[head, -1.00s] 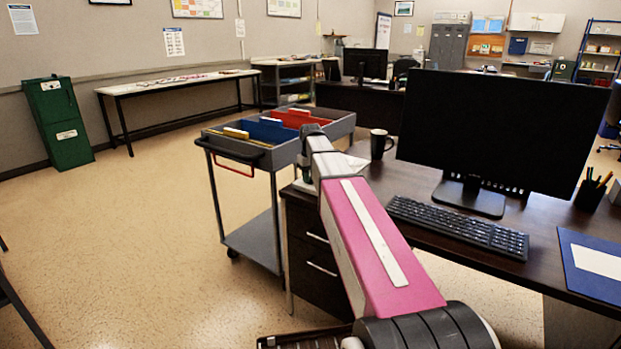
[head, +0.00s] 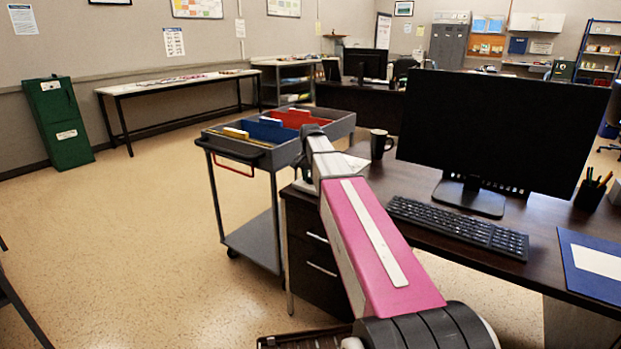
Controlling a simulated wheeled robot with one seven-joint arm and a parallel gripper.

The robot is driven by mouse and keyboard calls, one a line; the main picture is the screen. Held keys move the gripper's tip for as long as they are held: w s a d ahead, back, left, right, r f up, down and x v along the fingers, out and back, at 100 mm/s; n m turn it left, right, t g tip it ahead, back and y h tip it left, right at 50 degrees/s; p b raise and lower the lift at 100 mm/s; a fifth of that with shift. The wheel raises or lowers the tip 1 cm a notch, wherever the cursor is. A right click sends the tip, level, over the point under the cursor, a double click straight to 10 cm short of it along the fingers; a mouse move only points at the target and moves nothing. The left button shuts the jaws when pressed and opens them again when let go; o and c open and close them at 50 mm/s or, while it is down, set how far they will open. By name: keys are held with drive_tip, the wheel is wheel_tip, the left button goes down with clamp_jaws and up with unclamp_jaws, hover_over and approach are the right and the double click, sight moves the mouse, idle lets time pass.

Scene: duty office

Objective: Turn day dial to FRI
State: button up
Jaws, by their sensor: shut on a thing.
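I cannot make out the day dial in the head view. My arm reaches forward past the near corner of the dark desk (head: 400,207), beside a grey trolley (head: 240,152). The far end of my arm is mostly hidden behind its own links, so my gripper's fingers and anything between them do not show.
The trolley holds blue and red folders (head: 298,118). On the desk are a monitor (head: 495,130), a keyboard (head: 457,224), a dark mug (head: 379,144), a pen cup (head: 591,194) and a blue folder (head: 595,265). Open floor lies left, before a green cabinet (head: 60,122).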

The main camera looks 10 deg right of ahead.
drive_tip(key=m, duration=0.4)
drive_tip(key=shift+m, duration=0.3)
drive_tip(key=m, duration=0.3)
drive_tip(key=shift+m, duration=0.4)
drive_tip(key=m, duration=0.4)
drive_tip(key=shift+m, duration=1.8)
drive_tip(key=o, duration=0.9)
drive_tip(key=shift+o, duration=0.2)
